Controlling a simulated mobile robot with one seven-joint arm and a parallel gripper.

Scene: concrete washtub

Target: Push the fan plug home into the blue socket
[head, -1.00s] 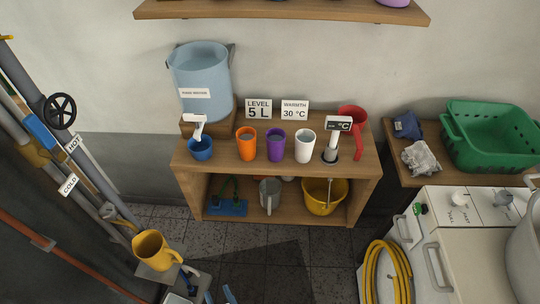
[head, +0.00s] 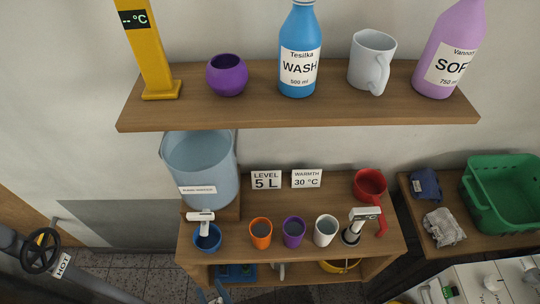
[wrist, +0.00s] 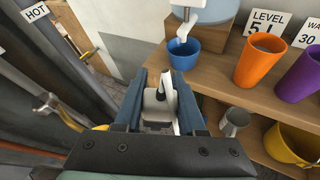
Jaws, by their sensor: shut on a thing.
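My gripper (wrist: 160,108) is shut on a small white-and-grey piece with a dark stub (wrist: 159,98), held between its blue fingers in the wrist view. This is perhaps the fan plug, but I cannot tell for sure. In the head view my gripper (head: 214,294) shows only partly at the bottom edge, in front of the wooden stand. I cannot make out a blue socket in either view.
The wooden stand (head: 390,246) carries a blue cup (head: 207,238), an orange cup (head: 260,233) and other cups. Above hangs a shelf (head: 300,118) with bottles. Pipes with a valve wheel (head: 41,251) run at the left. A yellow bucket (wrist: 287,146) stands low at right.

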